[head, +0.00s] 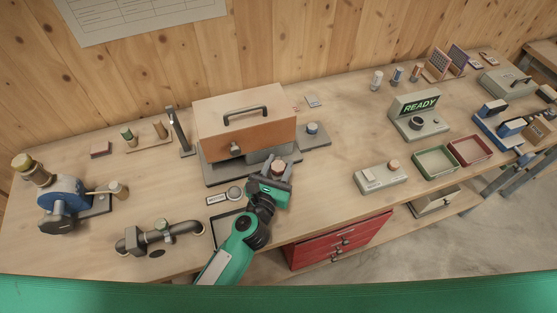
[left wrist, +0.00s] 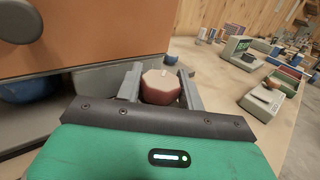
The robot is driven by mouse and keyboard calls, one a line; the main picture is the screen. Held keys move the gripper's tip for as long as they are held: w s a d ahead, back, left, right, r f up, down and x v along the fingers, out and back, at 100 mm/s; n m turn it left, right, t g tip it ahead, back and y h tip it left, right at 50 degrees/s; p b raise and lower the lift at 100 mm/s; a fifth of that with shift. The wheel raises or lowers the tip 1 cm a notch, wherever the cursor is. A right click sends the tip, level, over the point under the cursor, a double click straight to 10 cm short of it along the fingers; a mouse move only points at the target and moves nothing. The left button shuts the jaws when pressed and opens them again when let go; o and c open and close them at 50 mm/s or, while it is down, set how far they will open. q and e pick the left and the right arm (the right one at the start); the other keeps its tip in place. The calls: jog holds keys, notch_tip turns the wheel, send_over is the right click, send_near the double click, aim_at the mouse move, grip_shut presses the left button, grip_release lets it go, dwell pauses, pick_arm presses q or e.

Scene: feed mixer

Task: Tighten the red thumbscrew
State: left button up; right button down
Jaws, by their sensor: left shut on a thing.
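The red thumbscrew (left wrist: 160,90) is a dull red, faceted knob with a paler top carrying a small light mark. It sits between the two grey fingers of my left gripper (left wrist: 161,88), which is shut on it. In the head view the thumbscrew (head: 277,166) shows as a small reddish knob at the front right of the orange-brown machine box (head: 245,122). My left gripper (head: 277,171) reaches it from the front. The lower part of the thumbscrew is hidden by the gripper. My right gripper is in neither view.
The box with its black handle stands close to the left of my gripper. A grey control box (head: 381,178) and a READY display unit (head: 417,116) stand to the right. A pipe fitting (head: 160,236) lies at the left front. The bench between is mostly clear.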

pick_arm(q)
jog(key=m+h+p, duration=0.1)
jog(key=g+h, duration=0.1)
jog(key=shift+a+r+m+h+p, duration=0.1)
jog(key=shift+r+m+h+p, duration=0.2)
jog(key=shift+m+p, duration=0.1)
jog(key=shift+f+m+g+h, duration=0.15)
jog(key=shift+m+g+h, duration=0.35)
jog(key=shift+f+m+g+h+p, duration=0.1)
jog(key=shift+m+g+h+p, duration=0.35)
jog(key=shift+m+g+h, duration=0.4)
jog(key=shift+f+m+g+h+b, duration=0.1)
jog(key=shift+m+g+h+b, duration=0.25)
jog(key=shift+m+g+h, duration=1.2)
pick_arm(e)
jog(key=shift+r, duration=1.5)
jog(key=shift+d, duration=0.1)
pick_arm(q)
jog(key=o, duration=1)
jog(key=shift+c, duration=0.2)
